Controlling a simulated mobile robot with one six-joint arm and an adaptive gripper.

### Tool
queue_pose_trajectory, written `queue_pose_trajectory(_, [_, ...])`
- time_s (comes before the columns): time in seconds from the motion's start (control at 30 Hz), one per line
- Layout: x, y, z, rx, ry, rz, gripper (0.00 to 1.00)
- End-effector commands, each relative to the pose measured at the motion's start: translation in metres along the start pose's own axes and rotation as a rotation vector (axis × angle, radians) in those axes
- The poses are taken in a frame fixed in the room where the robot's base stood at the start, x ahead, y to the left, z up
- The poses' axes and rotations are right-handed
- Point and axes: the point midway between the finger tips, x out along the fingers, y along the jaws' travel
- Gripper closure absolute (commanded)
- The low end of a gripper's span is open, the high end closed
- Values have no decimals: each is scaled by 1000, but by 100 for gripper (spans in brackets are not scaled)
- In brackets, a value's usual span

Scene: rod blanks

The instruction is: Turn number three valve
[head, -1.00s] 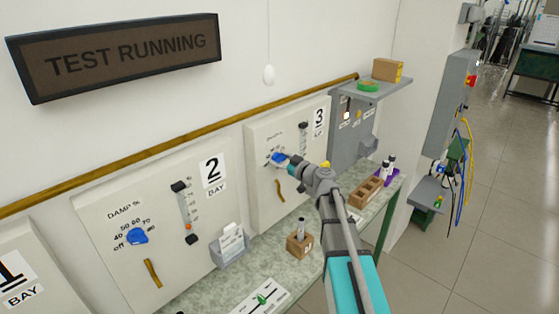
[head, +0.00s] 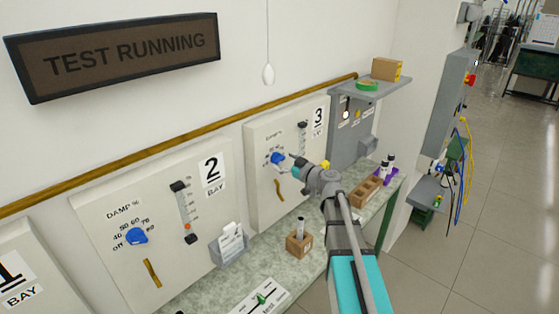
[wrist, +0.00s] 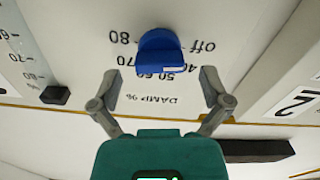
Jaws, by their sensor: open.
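The blue valve knob on the bay 3 panel (head: 277,158) shows in the head view left of my gripper (head: 289,163). In the wrist view, upside down, the blue knob (wrist: 160,46) stands just beyond my gripper (wrist: 159,76). The two fingers are spread wide, one to each side, with a clear gap between them and nothing held. A white mark on the knob's lower right edge lies near the 40 and 50 figures of the DAMP % scale (wrist: 152,98).
The bay 2 panel (head: 110,205) has a similar blue knob (head: 137,236). A brass rail (head: 150,155) runs above the panels. A wooden block with a vial (head: 299,243) and a wooden tray (head: 366,191) stand on the counter below. A grey shelf (head: 397,88) juts out right.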

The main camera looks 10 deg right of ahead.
Motion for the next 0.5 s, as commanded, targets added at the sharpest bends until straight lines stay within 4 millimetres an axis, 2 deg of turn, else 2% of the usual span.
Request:
queue_pose_trajectory(0.3, [-53,-2,0,0,-1,2,3])
queue_pose_trajectory(0.5, [-81,-2,0,-1,-1,1,3])
